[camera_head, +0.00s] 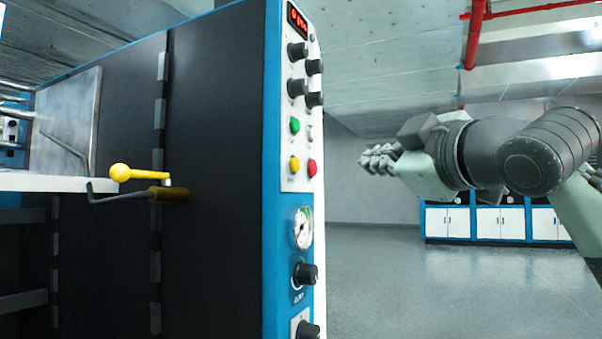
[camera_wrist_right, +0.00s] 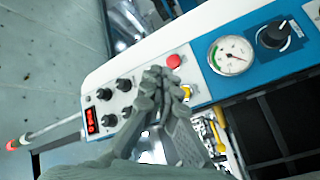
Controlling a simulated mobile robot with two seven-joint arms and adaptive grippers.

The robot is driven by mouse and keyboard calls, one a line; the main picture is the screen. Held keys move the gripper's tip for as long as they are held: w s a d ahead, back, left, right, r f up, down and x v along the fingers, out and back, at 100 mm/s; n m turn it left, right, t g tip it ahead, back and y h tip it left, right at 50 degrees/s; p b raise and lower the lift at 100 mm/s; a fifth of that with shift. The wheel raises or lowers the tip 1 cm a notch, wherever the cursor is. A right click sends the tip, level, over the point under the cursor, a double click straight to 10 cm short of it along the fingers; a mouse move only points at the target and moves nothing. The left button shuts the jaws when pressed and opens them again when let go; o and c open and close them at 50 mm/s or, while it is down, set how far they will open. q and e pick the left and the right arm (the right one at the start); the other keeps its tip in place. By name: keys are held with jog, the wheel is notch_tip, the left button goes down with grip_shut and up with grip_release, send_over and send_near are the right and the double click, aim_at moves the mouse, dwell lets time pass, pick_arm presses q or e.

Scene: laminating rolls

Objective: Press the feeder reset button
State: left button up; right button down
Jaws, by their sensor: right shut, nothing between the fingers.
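The control panel (camera_head: 300,110) is on the blue and white edge of a large dark machine. It carries a green button (camera_head: 294,126), a yellow button (camera_head: 294,165), a red button (camera_head: 311,168) and a small grey one (camera_head: 310,132). Their labels are too small to read, so I cannot tell which is the feeder reset. My right gripper (camera_head: 372,161) is shut and empty, to the right of the panel and apart from it. In the right wrist view its fingertips (camera_wrist_right: 162,79) cover part of the panel, between the red button (camera_wrist_right: 174,61) and the yellow button (camera_wrist_right: 186,91). My left gripper is out of view.
Black knobs (camera_head: 297,52) and a red display (camera_head: 297,18) sit above the buttons. A gauge (camera_head: 302,228) and another knob (camera_head: 305,274) are below. Open floor (camera_head: 400,290) lies right of the machine.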

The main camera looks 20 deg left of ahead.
aim_at(294, 165)
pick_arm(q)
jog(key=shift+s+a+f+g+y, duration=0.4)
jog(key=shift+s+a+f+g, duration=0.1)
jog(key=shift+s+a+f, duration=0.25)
pick_arm(e)
jog(key=a, duration=0.8)
jog(key=shift+w+a, duration=0.2)
jog(key=shift+a, duration=0.2)
pick_arm(q)
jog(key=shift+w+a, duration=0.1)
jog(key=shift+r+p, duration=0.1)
jog(key=shift+p, duration=0.2)
pick_arm(e)
jog(key=shift+a, duration=0.1)
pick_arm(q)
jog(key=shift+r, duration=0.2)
pick_arm(e)
jog(key=shift+a, duration=0.35)
